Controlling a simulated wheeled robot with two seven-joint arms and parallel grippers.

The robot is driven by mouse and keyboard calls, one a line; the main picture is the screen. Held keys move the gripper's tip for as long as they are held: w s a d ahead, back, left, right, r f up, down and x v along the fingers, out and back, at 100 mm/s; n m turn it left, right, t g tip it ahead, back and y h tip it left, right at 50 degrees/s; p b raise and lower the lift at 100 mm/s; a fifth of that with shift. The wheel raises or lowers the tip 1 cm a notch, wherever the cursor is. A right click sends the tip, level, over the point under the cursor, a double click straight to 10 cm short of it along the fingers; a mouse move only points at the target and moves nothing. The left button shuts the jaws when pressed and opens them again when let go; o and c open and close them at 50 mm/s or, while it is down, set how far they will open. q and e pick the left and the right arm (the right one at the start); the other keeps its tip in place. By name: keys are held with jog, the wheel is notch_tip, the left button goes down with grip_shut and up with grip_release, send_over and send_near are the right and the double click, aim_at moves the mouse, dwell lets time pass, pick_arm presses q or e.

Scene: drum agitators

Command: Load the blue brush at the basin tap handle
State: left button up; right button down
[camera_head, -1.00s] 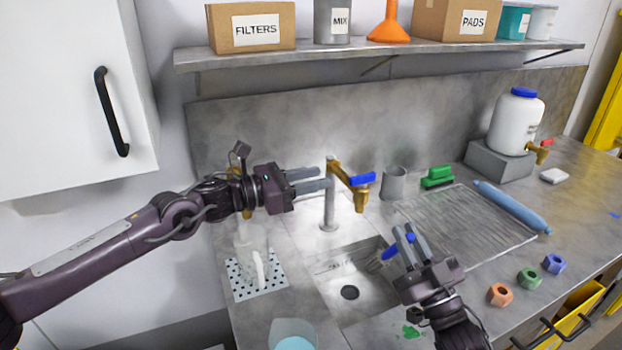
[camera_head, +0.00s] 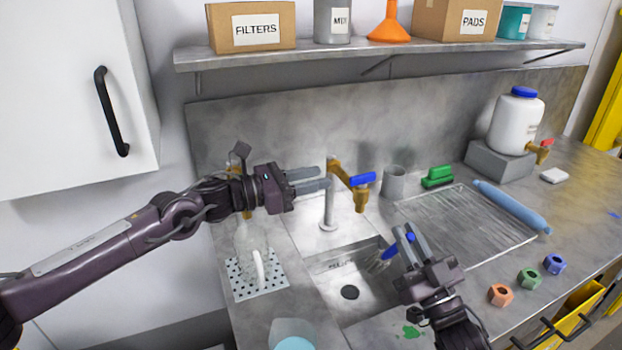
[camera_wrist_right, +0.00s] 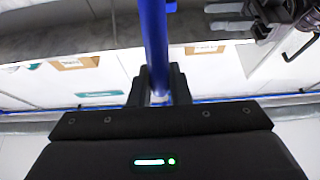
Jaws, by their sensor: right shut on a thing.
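My right gripper (camera_head: 404,240) is shut on the blue brush (camera_head: 390,251) above the right side of the basin (camera_head: 330,300). The brush's pale bristles point down and left into the basin. The right wrist view shows its blue handle (camera_wrist_right: 154,45) between the fingers (camera_wrist_right: 158,90). The brass tap (camera_head: 347,175) with a blue handle (camera_head: 362,179) stands behind the basin. The brush is apart from that handle, in front of it. My left gripper (camera_head: 327,179) looks open and empty, with its fingertips close to the tap; whether they touch it is unclear.
A grey cup (camera_head: 393,182), green brush (camera_head: 437,176) and blue roller (camera_head: 512,207) lie around the ribbed drainboard (camera_head: 470,232). Several coloured nuts (camera_head: 529,278) sit at right. A perforated tray (camera_head: 240,280) is left of the basin. A shelf (camera_head: 380,55) hangs above.

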jog(key=shift+r, duration=0.1)
jog(key=shift+s+d+r+p, duration=0.1)
jog(key=shift+s+r+p, duration=0.15)
jog(key=shift+p, duration=0.15)
jog(key=s+r+p, duration=0.1)
jog(key=s+d+r+p, duration=0.1)
jog(key=s, duration=0.1)
jog(key=s+r+p, duration=0.1)
jog(key=p, duration=0.1)
jog(key=shift+s+d+r, duration=0.15)
jog(key=shift+d+r, duration=0.05)
jog(key=shift+d, duration=0.05)
dwell(0.8)
